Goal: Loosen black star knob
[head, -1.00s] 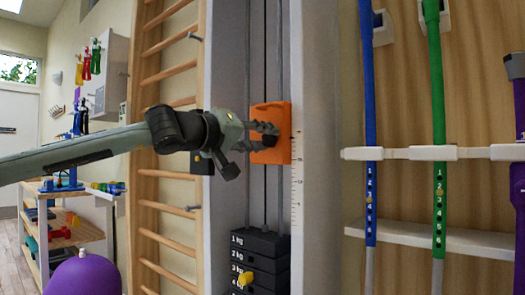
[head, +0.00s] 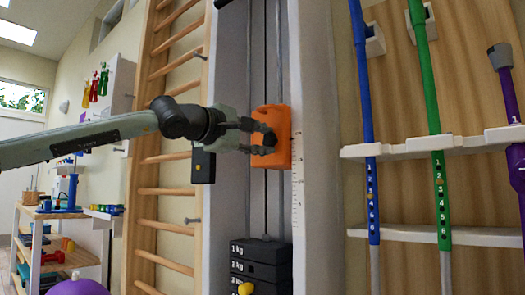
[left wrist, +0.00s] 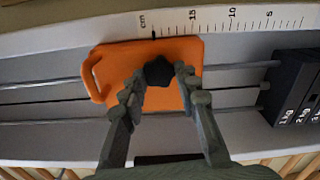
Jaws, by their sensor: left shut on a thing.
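The black star knob (left wrist: 159,71) sits on the face of an orange carriage (left wrist: 178,54) in the left wrist view. My left gripper (left wrist: 160,76) has its two fingers on either side of the knob and is shut on it. In the head view the orange carriage (head: 284,120) rides on the rods of a white column, and my left gripper (head: 265,138) reaches it from the left. Its fingers hide part of the knob there. My right gripper is not in either view.
A black weight stack (head: 262,262) with a yellow pin stands below the carriage. A centimetre scale (head: 297,170) runs along the column. Wooden wall bars (head: 160,190) are to the left. A white rack (head: 410,147) with blue and green poles is to the right.

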